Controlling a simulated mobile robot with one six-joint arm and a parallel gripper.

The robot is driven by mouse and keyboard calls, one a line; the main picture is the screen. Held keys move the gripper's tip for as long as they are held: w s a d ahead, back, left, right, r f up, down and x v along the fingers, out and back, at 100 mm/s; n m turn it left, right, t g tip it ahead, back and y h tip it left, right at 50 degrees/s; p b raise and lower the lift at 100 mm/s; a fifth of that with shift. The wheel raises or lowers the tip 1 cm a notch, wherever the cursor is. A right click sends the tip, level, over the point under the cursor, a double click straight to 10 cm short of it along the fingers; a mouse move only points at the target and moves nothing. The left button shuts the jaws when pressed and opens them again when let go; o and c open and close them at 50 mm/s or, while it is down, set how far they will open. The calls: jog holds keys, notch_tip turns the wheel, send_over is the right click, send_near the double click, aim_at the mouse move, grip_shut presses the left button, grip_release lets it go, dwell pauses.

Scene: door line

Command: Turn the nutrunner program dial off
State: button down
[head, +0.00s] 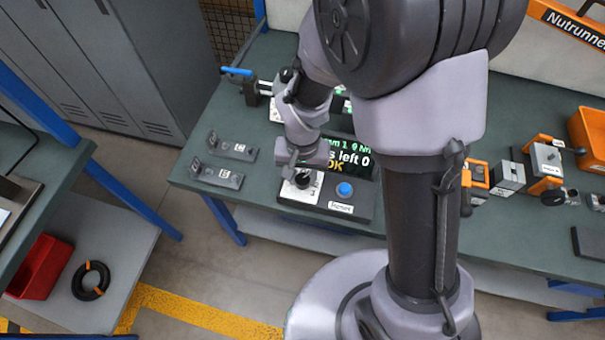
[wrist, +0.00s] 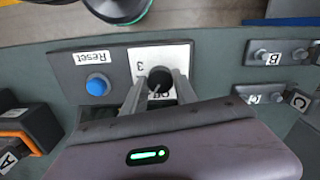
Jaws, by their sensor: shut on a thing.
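The program dial (wrist: 159,80) is a black knob on a white plate (wrist: 140,56) of the nutrunner control box. My gripper (wrist: 158,90) is shut on the dial, one finger on each side of it. The plate's markings are partly covered; a "3" shows to the left of the dial in the wrist view. In the head view the dial (head: 303,180) sits at the front of the box, just below my gripper (head: 300,170). The box's screen (head: 350,160) is partly hidden by my arm and shows "left 0" and "OK".
A blue Reset button (head: 344,190) is beside the dial; it also shows in the wrist view (wrist: 97,84). Labelled grey brackets (head: 232,148) lie on the green bench left of the box. Clamps (head: 545,160) and an orange bin (head: 590,135) are at the right.

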aim_at(303, 179)
jog(key=n, duration=0.3)
jog(key=shift+n+p, duration=0.3)
jog(key=shift+p, duration=0.05)
jog(key=shift+n+p, duration=0.35)
jog(key=shift+n, duration=1.25)
jog(key=c, duration=1)
grip_release()
jog(key=shift+o, duration=0.2)
notch_tip(303, 179, up, 18)
jog(key=p, duration=0.6)
jog(key=shift+f+p, duration=0.25)
jog(key=shift+p, duration=0.1)
